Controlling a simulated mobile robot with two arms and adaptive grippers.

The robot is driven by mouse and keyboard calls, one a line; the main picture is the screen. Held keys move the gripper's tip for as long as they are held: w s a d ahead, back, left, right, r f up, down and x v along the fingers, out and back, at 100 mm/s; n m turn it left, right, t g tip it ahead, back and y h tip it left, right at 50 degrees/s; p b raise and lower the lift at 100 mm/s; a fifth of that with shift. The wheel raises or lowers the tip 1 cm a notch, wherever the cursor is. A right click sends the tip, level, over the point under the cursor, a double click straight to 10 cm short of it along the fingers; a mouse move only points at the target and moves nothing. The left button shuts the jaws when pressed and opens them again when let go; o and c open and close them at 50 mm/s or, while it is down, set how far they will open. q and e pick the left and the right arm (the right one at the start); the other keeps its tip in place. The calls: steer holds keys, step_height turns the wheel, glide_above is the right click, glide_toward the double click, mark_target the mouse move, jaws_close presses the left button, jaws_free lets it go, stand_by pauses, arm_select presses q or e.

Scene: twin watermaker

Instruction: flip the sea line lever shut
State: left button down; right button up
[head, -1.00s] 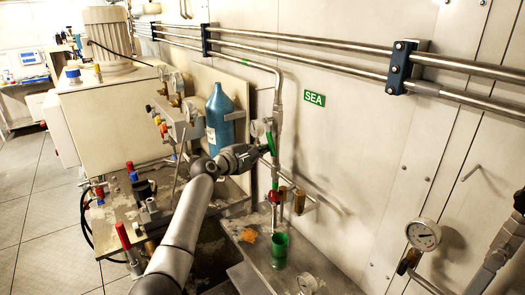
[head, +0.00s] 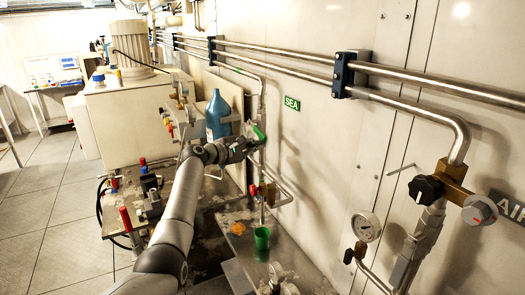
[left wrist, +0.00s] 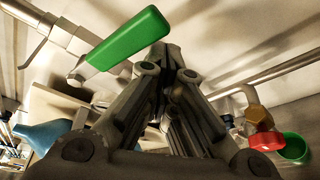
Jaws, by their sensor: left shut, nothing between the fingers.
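The sea line lever (head: 259,132) has a green handle on the steel pipe below the green SEA sign (head: 292,103). It slants across the pipe, and its lower part is close to my gripper. In the left wrist view the green handle (left wrist: 128,40) lies just beyond and left of the fingertips, its metal end at lower left. My left gripper (head: 252,143) is shut and empty beside the lever. It also shows in the left wrist view (left wrist: 172,62). I cannot tell whether the fingertips touch the handle. My right gripper is not in view.
A blue bottle (head: 217,115) stands left of the lever. A red valve knob (head: 253,190) and a green cup (head: 262,238) are below it. A gauge (head: 366,226) and black knob (head: 425,188) are at right. Steel pipes (head: 290,62) run along the wall.

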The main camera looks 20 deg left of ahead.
arm_select(q)
steer(key=shift+s+r+p, duration=0.2)
steer(key=shift+r+p, duration=0.1)
steer(key=shift+r, duration=0.3)
steer(key=shift+s+r+p, duration=0.15)
steer(key=shift+r+p, duration=0.1)
steer(key=shift+r, duration=0.3)
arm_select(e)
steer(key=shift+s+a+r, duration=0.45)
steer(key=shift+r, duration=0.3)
